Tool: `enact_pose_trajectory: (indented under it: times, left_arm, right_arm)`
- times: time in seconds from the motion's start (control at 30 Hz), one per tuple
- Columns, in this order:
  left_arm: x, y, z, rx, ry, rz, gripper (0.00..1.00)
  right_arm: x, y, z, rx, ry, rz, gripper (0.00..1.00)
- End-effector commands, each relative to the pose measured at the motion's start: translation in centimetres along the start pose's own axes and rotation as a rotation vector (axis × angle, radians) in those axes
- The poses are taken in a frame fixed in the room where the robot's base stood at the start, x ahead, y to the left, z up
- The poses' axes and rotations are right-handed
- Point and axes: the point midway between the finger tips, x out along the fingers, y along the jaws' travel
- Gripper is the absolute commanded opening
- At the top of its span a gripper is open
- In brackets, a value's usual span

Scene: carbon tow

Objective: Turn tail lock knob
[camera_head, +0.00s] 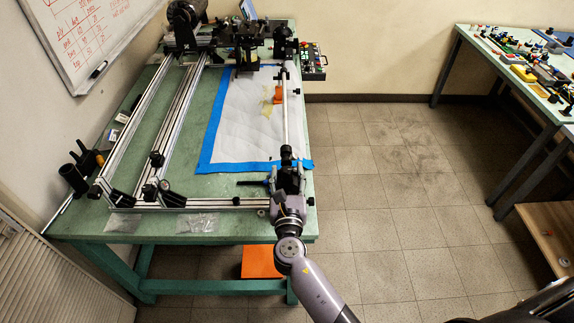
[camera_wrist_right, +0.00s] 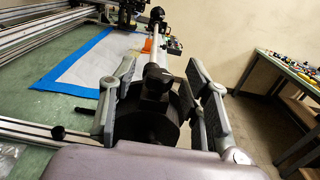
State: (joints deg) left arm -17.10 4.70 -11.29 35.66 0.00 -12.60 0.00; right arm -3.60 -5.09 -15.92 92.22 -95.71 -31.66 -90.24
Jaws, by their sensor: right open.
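The black tail end unit (camera_head: 286,153) sits at the near right corner of the green table's frame, at the near end of a silver rod (camera_head: 286,110). My right gripper (camera_head: 287,172) is at this unit. In the right wrist view, its two grey fingers (camera_wrist_right: 163,88) are spread apart, one on each side of a dark round body (camera_wrist_right: 148,115) with a black cylindrical piece (camera_wrist_right: 156,80) above it. Contact with the fingers cannot be told. Which part is the lock knob is unclear. My left gripper is out of view.
The green table (camera_head: 240,222) carries long aluminium rails (camera_head: 140,125) and a blue-edged white sheet (camera_head: 240,130). An orange piece (camera_head: 278,94) is by the rod. A second table (camera_head: 505,65) with small parts stands at right. The tiled floor between is clear.

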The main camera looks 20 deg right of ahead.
Motion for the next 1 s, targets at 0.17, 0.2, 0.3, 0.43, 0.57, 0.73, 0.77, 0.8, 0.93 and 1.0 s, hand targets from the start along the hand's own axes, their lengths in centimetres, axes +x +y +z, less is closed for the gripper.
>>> enact_pose_trajectory:
  times: [0.17,0.2,0.3,0.43,0.57,0.73,0.77,0.8,0.93,1.0]
  left_arm:
    - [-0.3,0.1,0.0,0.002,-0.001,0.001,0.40]
    - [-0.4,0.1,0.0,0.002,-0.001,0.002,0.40]
    - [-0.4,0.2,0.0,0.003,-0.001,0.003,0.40]
    - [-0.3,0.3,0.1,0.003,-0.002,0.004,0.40]
    - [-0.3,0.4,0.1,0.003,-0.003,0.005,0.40]
    - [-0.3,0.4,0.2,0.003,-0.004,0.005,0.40]
    - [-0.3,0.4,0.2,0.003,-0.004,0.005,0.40]
    - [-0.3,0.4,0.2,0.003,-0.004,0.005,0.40]
    - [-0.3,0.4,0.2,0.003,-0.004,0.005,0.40]
    - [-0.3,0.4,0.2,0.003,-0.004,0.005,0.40]
  right_arm:
    - [1.7,0.0,0.0,0.000,0.000,-0.001,0.44]
    - [1.8,0.0,0.0,0.000,0.001,-0.001,0.44]
    - [2.0,0.0,-0.1,0.000,0.001,-0.001,0.44]
    - [2.0,0.0,-0.1,0.000,0.001,-0.001,0.44]
    - [2.0,0.0,-0.1,0.000,0.001,0.000,0.40]
    - [2.0,0.0,-0.1,0.000,0.001,0.000,0.28]
    - [2.0,0.0,-0.1,0.000,0.001,0.000,0.27]
    - [2.0,0.0,-0.1,0.000,0.001,0.000,0.24]
    - [2.0,0.0,-0.1,0.000,0.001,0.000,0.15]
    - [2.0,0.0,-0.1,0.000,0.001,0.000,0.10]
